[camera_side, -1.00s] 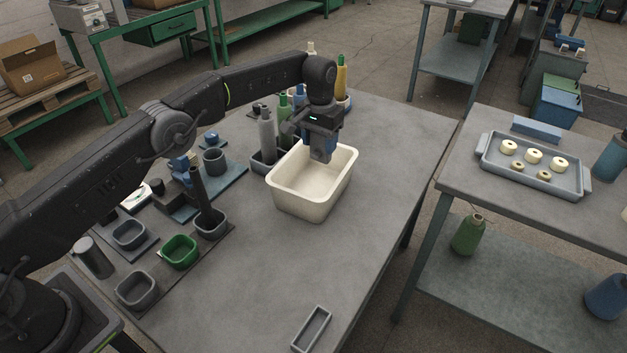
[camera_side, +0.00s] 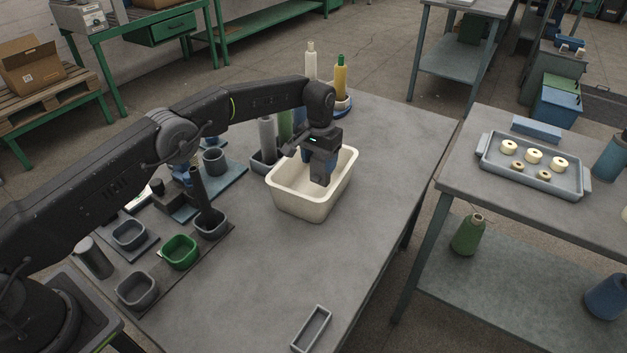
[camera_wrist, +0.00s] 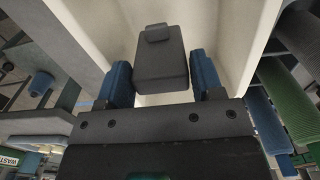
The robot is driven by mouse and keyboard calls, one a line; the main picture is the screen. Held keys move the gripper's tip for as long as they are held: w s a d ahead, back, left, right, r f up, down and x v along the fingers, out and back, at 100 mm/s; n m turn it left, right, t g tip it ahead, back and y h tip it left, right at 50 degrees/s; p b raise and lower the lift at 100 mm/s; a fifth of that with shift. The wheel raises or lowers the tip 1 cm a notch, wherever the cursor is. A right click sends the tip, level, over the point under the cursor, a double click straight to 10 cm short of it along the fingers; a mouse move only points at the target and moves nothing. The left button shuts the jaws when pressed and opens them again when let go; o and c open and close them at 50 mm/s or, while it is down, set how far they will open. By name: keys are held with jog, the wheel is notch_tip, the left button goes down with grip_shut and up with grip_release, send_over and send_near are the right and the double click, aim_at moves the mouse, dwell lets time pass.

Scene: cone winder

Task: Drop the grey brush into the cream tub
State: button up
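The cream tub (camera_side: 297,205) stands upright on the grey table, and its pale walls (camera_wrist: 235,40) fill much of the wrist view. My gripper (camera_side: 322,176) points down inside the tub's opening in the side view. In the wrist view its two blue-padded fingers (camera_wrist: 162,80) stand on either side of the grey brush (camera_wrist: 160,62), a blocky piece with a smaller knob on it. Both pads appear to touch it. The brush is held over the tub's inside. Its clearance from the tub floor cannot be told.
Small grey cups and a green cup (camera_side: 179,251) stand at the left. A small grey tray (camera_side: 311,328) lies at the front. The table right of the tub is clear.

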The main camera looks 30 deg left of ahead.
jog(key=o, duration=0.4)
jog(key=shift+r, duration=0.1)
notch_tip(320, 180, up, 7)
jog(key=shift+r, duration=0.15)
dwell(0.4)
jog(key=shift+r, duration=0.2)
jog(key=s+a+r+t, duration=0.1)
jog(key=s+a+r, duration=0.2)
jog(key=s+r, duration=0.55)
jog(key=s+a+r+t, duration=0.2)
jog(key=s+r, duration=0.4)
jog(key=r, duration=0.6)
jog(key=s+a+r+t, duration=0.1)
jog(key=s+a+r, duration=0.1)
jog(key=s, duration=1.1)
jog(key=shift+t, duration=0.8)
jog(key=s+f, duration=0.2)
jog(key=s, duration=0.2)
jog(key=s+a+f, duration=0.1)
jog(key=s+f, duration=0.1)
jog(key=s, duration=0.3)
jog(key=s+f, duration=0.3)
jog(key=s, duration=0.2)
jog(key=shift+s+a+f, duration=0.1)
jog(key=shift+s+a, duration=0.05)
